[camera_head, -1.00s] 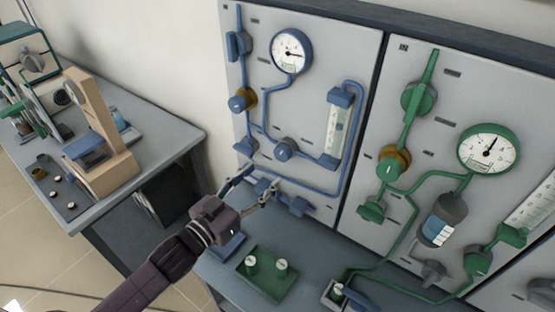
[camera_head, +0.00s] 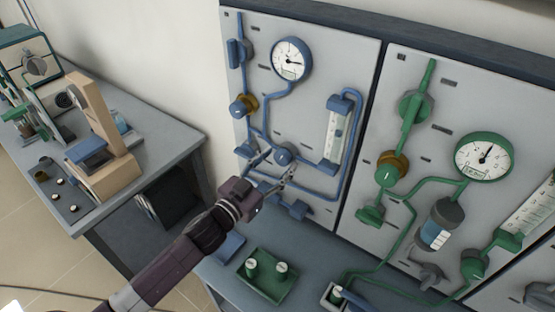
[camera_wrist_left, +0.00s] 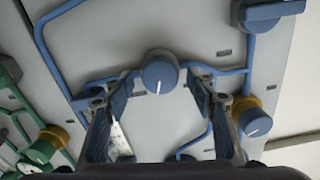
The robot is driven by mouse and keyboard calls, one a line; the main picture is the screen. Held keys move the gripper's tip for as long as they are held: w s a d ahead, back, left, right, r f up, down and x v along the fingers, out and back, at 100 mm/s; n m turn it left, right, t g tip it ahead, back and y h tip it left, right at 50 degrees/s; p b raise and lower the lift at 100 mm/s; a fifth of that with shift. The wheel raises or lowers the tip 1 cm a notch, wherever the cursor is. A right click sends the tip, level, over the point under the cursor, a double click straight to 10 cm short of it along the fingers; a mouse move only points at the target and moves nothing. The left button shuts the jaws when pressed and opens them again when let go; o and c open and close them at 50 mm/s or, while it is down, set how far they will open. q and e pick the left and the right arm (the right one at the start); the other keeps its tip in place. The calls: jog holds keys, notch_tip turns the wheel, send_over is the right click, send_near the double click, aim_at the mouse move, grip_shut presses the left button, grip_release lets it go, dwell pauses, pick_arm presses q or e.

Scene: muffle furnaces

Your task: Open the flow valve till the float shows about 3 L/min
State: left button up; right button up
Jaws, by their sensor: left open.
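A round blue valve knob (camera_head: 283,156) sits on the blue pipe of the left panel, left of the flow tube's foot. My left gripper (camera_head: 276,166) is open in front of this knob, just below it. In the left wrist view the knob (camera_wrist_left: 160,76) shows between the two open fingers (camera_wrist_left: 160,98), with its white mark pointing down; a gap is visible on each side. The flow tube (camera_head: 336,132) stands upright with a scale; a dark spot in it may be the float, but the reading is too small to tell. My right gripper is not in view.
A blue-rimmed gauge (camera_head: 292,59) and a blue knob with a brass collar (camera_head: 240,106) are on the same panel. A green-piped panel (camera_head: 450,120) stands to the right. A green tray (camera_head: 268,290) lies on the bench below. A side bench (camera_head: 150,165) is at left.

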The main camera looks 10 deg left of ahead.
pick_arm(q)
jog(key=shift+w+d, duration=0.1)
jog(key=shift+w, duration=0.05)
jog(key=c, duration=1.1)
jog(key=shift+m, duration=1.2)
jog(key=o, duration=1.1)
jog(key=v, duration=1.2)
